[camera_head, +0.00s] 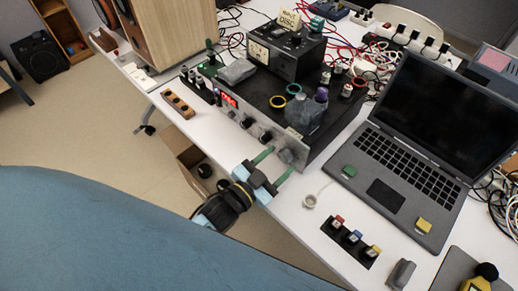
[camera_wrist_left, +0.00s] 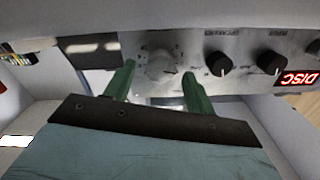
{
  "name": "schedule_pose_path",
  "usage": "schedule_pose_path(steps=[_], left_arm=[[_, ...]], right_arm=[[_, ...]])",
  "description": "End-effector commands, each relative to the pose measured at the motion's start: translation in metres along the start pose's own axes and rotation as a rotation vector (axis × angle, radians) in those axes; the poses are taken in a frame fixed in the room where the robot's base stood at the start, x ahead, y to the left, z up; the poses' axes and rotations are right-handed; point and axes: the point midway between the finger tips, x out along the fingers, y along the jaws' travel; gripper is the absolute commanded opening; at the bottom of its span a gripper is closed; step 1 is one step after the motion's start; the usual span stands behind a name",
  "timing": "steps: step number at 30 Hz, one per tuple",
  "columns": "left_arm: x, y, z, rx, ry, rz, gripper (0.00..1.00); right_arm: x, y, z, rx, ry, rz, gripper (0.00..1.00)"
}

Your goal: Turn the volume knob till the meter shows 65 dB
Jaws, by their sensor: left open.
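The volume knob is likely the large silver knob (camera_head: 287,155) at the right end of the black amplifier's (camera_head: 310,147) front panel; the left wrist view shows it (camera_wrist_left: 162,64) with a dial scale around it. My left gripper (camera_head: 281,160) is open, its green fingers pointing at the panel. In the left wrist view the fingertips (camera_wrist_left: 159,71) lie on either side of the knob; I cannot tell whether they touch it. A yellow sound meter with a black ball (camera_head: 486,271) is cut off at the bottom right; its reading is not visible. My right gripper is not in view.
Two smaller black knobs (camera_wrist_left: 219,64) and a red display (camera_wrist_left: 296,78) sit along the same panel. A laptop (camera_head: 430,150) stands right of the amplifier. A grey cloth-like lump, tape rolls and jars lie on top. An open cardboard box (camera_head: 185,160) is below the table.

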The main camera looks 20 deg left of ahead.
Motion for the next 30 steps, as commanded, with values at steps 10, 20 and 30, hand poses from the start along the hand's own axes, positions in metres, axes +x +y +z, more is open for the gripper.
schedule_pose_path(steps=[10,20,30], left_arm=[[-0.075,0.0,0.0,0.001,-0.005,0.002,0.55],[-0.12,0.0,0.0,0.001,0.0,0.0,0.55],[-0.124,0.0,-0.001,0.001,0.001,0.0,0.55]], right_arm=[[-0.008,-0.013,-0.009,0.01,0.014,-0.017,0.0],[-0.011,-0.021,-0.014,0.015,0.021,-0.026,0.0],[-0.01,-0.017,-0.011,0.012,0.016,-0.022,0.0]])
